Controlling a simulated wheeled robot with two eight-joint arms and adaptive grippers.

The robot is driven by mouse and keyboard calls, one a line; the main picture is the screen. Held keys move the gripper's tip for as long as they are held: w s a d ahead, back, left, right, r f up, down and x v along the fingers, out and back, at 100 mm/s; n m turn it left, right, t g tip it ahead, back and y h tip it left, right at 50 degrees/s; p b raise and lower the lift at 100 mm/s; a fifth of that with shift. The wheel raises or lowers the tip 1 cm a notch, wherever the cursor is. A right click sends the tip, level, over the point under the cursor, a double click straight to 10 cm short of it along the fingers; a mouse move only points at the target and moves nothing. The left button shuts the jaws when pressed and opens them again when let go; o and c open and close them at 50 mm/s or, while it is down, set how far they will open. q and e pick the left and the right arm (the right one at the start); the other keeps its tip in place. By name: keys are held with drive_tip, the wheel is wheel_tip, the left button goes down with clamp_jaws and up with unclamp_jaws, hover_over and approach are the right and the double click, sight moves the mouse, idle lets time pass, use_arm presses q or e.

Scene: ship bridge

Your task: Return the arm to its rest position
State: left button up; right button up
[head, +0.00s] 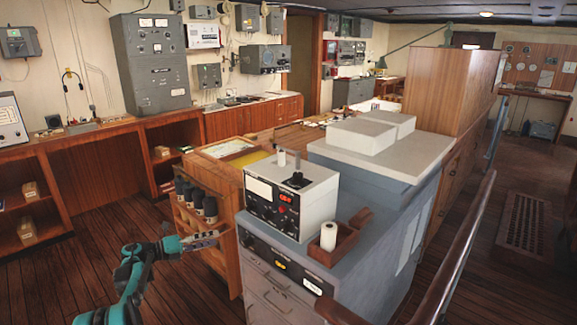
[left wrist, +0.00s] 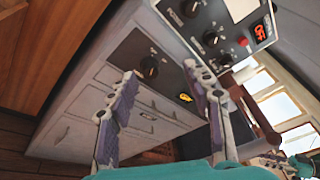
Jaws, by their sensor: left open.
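My left arm (head: 130,275), teal and dark, reaches in from the lower left of the head view. Its left gripper (head: 208,240) is in front of the wooden side rack, left of the grey console. In the left wrist view the two fingers of the left gripper (left wrist: 160,72) stand apart with nothing between them. Behind them is the console's front with drawers and black knobs; I cannot tell any contact. A small teal part (left wrist: 300,167) at the lower right edge of the left wrist view looks like my other arm; its jaws are too small to read.
The grey console (head: 340,285) bears an instrument box (head: 318,205) and a wooden tray (head: 345,240) with a white roll (head: 328,236). Dark cylinders (head: 195,200) stand in the side rack. A wooden handrail (head: 455,260) runs at the right. Open floor (head: 110,225) lies at the left.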

use_arm(q)
drive_tip(key=w+d+r+n+t+y, duration=0.15)
drive_tip(key=r+n+t, duration=0.3)
drive_tip(key=r, duration=0.75)
drive_tip(key=w+d+r+n+t+y, duration=0.1)
drive_tip(key=d+r+n+t+y, duration=0.25)
drive_tip(key=r, duration=0.75)
drive_tip(key=s+a+r+n+t+y, duration=0.25)
drive_tip(key=s+r+n+y, duration=0.45)
drive_tip(key=n, duration=0.6)
drive_tip(key=s+d+f+n+g, duration=0.4)
drive_tip(key=s+f, duration=0.6)
drive_tip(key=s, duration=0.3)
drive_tip(key=s+d+f+n+g+y, duration=0.1)
drive_tip(key=s+d+f+n+g, duration=0.4)
drive_tip(key=s+f, duration=0.5)
drive_tip(key=s+d+f+n+g, duration=0.4)
drive_tip(key=s+f, duration=0.6)
drive_tip(key=s, duration=0.5)
drive_tip(key=shift+s+d+n+y, duration=0.3)
drive_tip(key=shift+s+d+n, duration=0.1)
drive_tip(key=shift+d+n, duration=0.15)
drive_tip(key=shift+c, duration=0.2)
